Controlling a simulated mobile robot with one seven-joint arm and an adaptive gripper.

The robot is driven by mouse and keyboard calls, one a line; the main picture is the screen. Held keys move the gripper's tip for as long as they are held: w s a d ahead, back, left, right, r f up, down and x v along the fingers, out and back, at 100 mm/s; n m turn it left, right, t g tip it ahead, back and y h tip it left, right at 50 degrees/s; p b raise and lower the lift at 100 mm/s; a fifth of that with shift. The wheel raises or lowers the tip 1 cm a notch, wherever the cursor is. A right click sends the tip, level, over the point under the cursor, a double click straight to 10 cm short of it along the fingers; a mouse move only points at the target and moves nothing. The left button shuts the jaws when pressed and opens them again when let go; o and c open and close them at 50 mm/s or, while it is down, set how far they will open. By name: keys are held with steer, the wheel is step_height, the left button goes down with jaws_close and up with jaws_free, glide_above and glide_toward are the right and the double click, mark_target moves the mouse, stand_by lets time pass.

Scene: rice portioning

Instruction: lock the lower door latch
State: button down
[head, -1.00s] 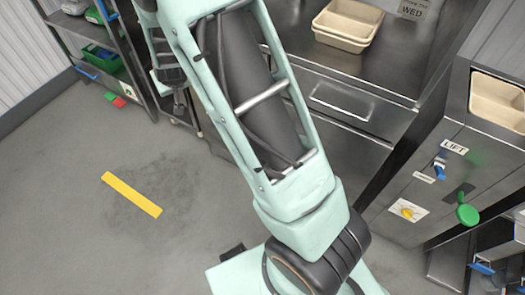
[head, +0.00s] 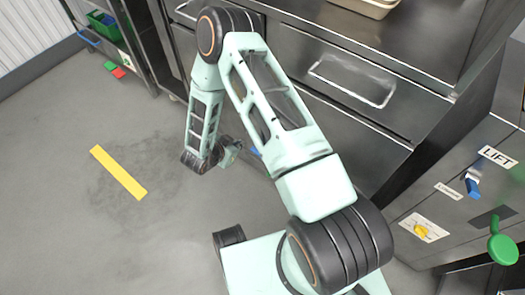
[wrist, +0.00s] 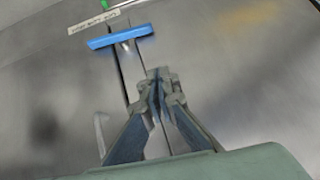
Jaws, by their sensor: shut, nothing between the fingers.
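A blue latch handle (wrist: 121,38) lies crosswise over the dark seam of a steel door in the wrist view. A small label (wrist: 94,22), too blurred to read, sits just above its left part. My gripper (wrist: 158,74) is shut and empty, its fingertips below and a little right of the handle, apart from it in the picture. In the head view my gripper (head: 229,151) is low beside the steel cabinet front. A small blue bit (head: 254,150) shows just right of it, partly hidden by my arm.
The steel counter's drawer (head: 352,80) is behind my arm. The floor around a yellow strip (head: 118,172) is clear.

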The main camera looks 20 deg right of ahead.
steer(key=w+d+f+b, duration=0.1)
steer(key=d+f+b, duration=0.2)
steer(key=f, duration=0.3)
steer(key=w+d+f+b, duration=0.2)
steer(key=d+f+b, duration=0.1)
steer(key=f, duration=0.3)
steer(key=shift+w+d+f+m+g, duration=0.2)
steer(key=shift+w+f+m+g, duration=0.05)
steer(key=shift+f+m+g, duration=0.05)
